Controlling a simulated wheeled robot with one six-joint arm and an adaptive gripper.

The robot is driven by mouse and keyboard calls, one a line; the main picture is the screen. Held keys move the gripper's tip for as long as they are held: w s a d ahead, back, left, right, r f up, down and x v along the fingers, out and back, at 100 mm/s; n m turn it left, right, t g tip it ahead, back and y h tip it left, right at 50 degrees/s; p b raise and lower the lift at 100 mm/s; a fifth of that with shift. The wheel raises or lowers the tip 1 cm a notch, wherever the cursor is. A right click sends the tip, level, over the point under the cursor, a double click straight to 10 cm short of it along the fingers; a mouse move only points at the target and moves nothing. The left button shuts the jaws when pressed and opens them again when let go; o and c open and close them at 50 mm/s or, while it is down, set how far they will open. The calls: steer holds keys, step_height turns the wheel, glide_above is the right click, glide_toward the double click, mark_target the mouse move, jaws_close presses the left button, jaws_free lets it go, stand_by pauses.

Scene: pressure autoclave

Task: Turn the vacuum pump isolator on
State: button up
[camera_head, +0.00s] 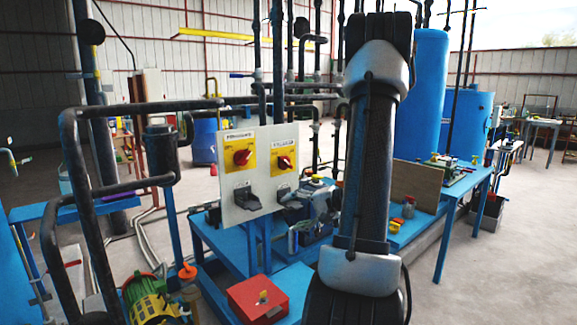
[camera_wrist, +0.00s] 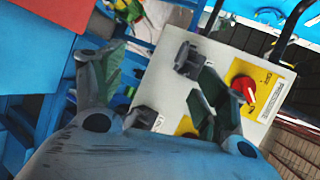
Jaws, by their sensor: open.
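A pale upright panel (camera_head: 232,205) carries two isolators, each a red rotary knob on a yellow plate: a left knob (camera_head: 242,157) and a right knob (camera_head: 284,162). The labels above them are too blurred to read surely, so I cannot tell which is the vacuum pump's. In the wrist view the panel (camera_wrist: 165,75) appears turned, with one red knob (camera_wrist: 244,89) clear beside my right finger. The other yellow plate (camera_wrist: 186,126) is mostly hidden behind that finger. My gripper (camera_wrist: 160,72) is open and empty, its fingers spread before the panel. The head view does not show it.
Dark sockets (camera_head: 246,197) sit below the knobs. A red box (camera_head: 257,299) lies on the blue bench in front. Black pipes (camera_head: 90,230) stand left of the panel, and a green-yellow pump (camera_head: 148,300) is low at left. Open floor (camera_head: 480,270) lies at right.

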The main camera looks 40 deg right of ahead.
mark_target(289, 164)
steer(key=w+d+r+n+t+h, duration=0.4)
steer(key=w+d+r+t+h, duration=0.25)
steer(key=w+d+r, duration=0.35)
steer(key=shift+y, duration=0.35)
steer(key=w, duration=0.2)
steer(key=w+f, duration=0.1)
steer(key=w, duration=0.2)
steer(key=w+d, duration=0.1)
steer(key=w, duration=0.1)
steer(key=shift+w+f, duration=0.15)
steer(key=shift+w, duration=0.2)
steer(key=c, duration=1)
